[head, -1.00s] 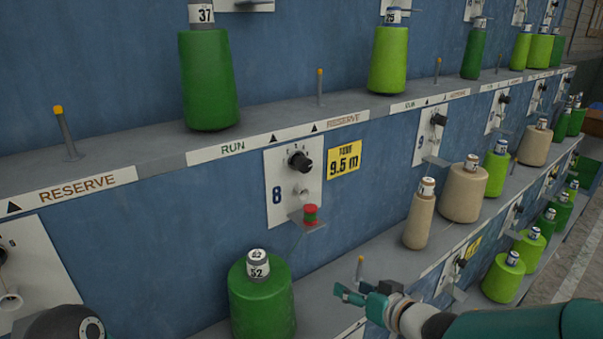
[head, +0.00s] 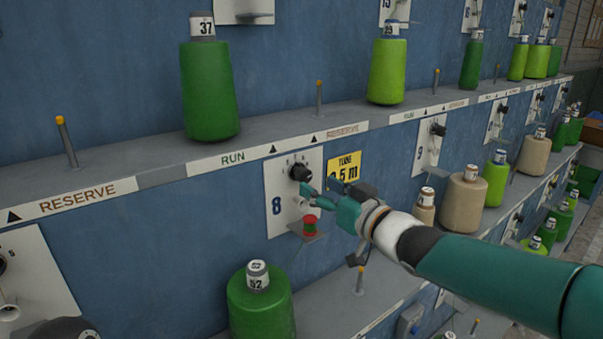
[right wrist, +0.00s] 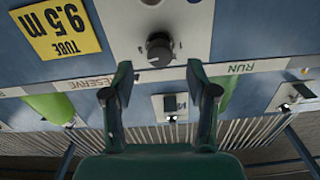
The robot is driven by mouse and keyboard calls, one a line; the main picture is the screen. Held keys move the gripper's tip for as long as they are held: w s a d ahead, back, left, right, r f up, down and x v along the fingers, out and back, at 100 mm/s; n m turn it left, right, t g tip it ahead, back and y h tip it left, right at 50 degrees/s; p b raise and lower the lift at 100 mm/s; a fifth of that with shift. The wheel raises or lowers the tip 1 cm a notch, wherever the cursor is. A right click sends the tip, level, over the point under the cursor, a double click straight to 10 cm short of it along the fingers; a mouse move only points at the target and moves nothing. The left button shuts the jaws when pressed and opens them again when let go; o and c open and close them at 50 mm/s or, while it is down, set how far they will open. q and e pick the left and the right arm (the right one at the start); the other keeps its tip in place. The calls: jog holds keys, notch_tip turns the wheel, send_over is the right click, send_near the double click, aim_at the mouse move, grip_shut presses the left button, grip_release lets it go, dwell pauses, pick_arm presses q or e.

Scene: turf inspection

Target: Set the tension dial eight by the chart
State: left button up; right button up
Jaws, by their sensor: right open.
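The black tension dial (head: 300,172) sits on the white plate (head: 283,205) marked 8. It also shows in the right wrist view (right wrist: 158,50), ahead of and between the fingertips. Its pointer setting is too small to read. My right gripper (head: 318,194) is open and empty in front of the plate, close to the dial's lower right; in the right wrist view its two fingers (right wrist: 160,82) stand apart with a gap before the dial. No chart shows that I can make out. My left gripper is not in view.
A yellow tag (head: 344,165) right of the plate is partly covered by my right gripper; it reads TUBE 9.5 m in the wrist view. A red-and-green piece (head: 309,226) sits on a small ledge below the dial. A green cone (head: 260,305) stands lower left.

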aim_at(306, 179)
jog(key=p+x, duration=0.1)
jog(key=x, duration=0.5)
jog(key=shift+w+a+p, duration=0.2)
jog(key=shift+p, duration=0.1)
jog(key=c, duration=1)
jog(key=shift+a, duration=0.25)
grip_shut()
jog(key=shift+d, duration=0.2)
